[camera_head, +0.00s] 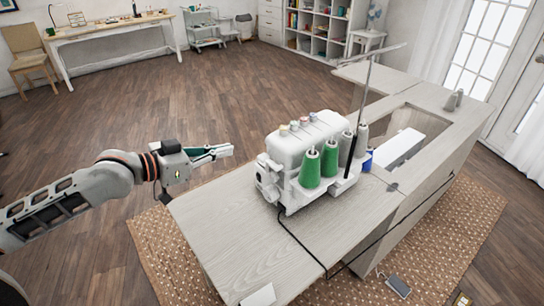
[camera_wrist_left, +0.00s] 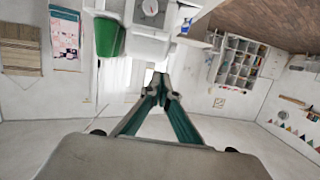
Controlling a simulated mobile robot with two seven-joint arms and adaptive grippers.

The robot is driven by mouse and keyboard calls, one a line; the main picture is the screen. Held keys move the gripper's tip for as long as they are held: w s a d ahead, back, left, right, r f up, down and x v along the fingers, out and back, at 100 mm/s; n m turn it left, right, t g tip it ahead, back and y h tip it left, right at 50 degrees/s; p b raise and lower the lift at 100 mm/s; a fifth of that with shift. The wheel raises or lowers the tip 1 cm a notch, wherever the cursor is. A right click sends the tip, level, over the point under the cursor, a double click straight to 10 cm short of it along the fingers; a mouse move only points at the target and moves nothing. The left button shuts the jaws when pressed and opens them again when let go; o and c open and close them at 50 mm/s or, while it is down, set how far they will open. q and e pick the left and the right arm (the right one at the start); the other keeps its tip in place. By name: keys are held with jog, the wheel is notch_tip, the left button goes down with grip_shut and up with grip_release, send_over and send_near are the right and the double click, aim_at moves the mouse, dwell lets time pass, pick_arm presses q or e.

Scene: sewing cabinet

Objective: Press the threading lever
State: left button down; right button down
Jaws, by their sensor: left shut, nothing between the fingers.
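The white overlock sewing machine (camera_head: 292,152) stands on the wooden cabinet top, with several thread cones at its right. A threading lever cannot be made out; the machine's left end (camera_head: 268,180) has small parts too fine to tell apart. My left gripper (camera_head: 228,151) is in the air left of the machine, pointing right, with a gap between its tips and the machine. Its fingers meet, and it holds nothing; they also come together in the left wrist view (camera_wrist_left: 162,82). My right gripper is not in view.
A thin upright rod (camera_head: 366,85) rises behind the cones. A black cord runs across the top to a foot pedal (camera_head: 398,286) on the floor. A rectangular opening lies to the right.

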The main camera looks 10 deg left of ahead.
pick_arm(q)
jog(key=shift+w+d+r, duration=0.1)
jog(key=shift+d+r, duration=0.15)
jog(key=shift+r, duration=0.2)
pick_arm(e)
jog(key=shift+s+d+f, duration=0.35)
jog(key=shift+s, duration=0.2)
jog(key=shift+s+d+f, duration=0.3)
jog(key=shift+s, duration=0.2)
pick_arm(q)
jog(key=shift+w, duration=0.1)
jog(key=p, duration=0.1)
send_over(271, 162)
jog(key=a, duration=0.4)
jog(key=shift+w+a+f, duration=0.1)
jog(key=shift+w+f, duration=0.05)
jog(key=shift+f, duration=0.45)
jog(key=shift+w+f, duration=0.1)
jog(key=shift+f, duration=0.45)
notch_tip(271, 162, down, 3)
jog(key=shift+r, duration=0.15)
jog(key=shift+f, duration=0.8)
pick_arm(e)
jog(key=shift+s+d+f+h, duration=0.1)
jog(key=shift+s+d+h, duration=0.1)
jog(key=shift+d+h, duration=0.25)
pick_arm(q)
jog(key=shift+a, duration=0.1)
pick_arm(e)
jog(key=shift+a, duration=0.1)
